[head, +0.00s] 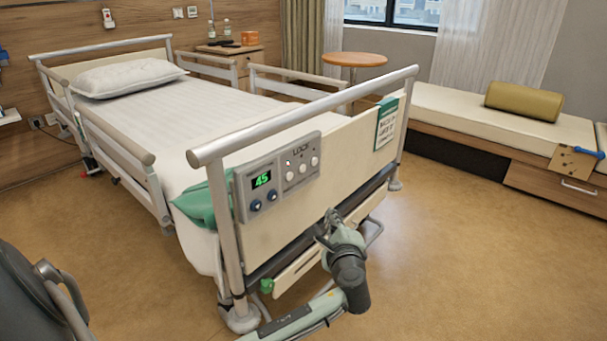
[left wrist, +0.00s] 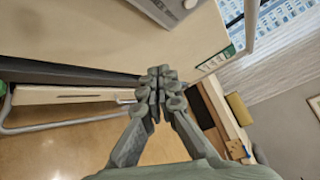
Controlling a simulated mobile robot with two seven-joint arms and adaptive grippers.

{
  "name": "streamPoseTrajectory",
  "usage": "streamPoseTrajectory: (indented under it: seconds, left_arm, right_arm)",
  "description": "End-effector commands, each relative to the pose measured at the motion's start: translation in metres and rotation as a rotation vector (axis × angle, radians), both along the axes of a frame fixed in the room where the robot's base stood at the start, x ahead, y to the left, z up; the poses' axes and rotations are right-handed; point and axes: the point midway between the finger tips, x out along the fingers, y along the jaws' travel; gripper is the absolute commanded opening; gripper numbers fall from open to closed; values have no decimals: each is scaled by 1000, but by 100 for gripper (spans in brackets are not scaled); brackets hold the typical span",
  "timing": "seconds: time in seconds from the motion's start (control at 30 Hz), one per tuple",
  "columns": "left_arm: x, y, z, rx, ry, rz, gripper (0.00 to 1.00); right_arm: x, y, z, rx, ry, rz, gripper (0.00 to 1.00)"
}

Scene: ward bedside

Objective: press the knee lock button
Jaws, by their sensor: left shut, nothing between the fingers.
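The control panel (head: 241,190) is a grey box on the outside of the bed's footboard. It has a lit green display (head: 261,180) reading 45, two blue knobs or buttons (head: 264,200) below it, and several pale round buttons (head: 302,168) to the right under small lettering. I cannot tell which one is the knee lock. My left gripper (head: 333,217) is shut and empty, below and to the right of the panel, apart from it, in front of the footboard. The left wrist view shows its closed fingertips (left wrist: 160,84), with a corner of the panel (left wrist: 178,8) at the top edge.
The footboard (head: 345,150) has a top rail (head: 300,118) and a green-edged sign (head: 388,125). A green cloth or bag (head: 200,205) hangs left of the panel. A dark chair (head: 30,300) is at lower left. A daybed (head: 450,110) stands right. The floor (head: 450,240) between is clear.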

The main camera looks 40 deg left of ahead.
Motion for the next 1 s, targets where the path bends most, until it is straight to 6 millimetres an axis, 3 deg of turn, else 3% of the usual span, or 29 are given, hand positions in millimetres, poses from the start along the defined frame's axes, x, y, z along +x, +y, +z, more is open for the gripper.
streamPoseTrajectory:
  seconds: [0.1, 0.3, 0.77, 1.0]
  left_arm:
    - [19, -4, 34, 166, -26, -18, 0]
    - [30, -8, 63, 303, -43, -24, 0]
    - [31, -6, 66, 317, -45, -25, 0]
    - [33, 20, 65, 318, -45, -24, 0]
  right_arm:
    - [-3, 0, 7, -4, -9, 0, 49]
    - [-5, 0, 15, -6, -13, -1, 49]
    - [-5, 1, 15, -6, -15, -1, 49]
    - [14, 13, 18, 20, -97, 30, 49]
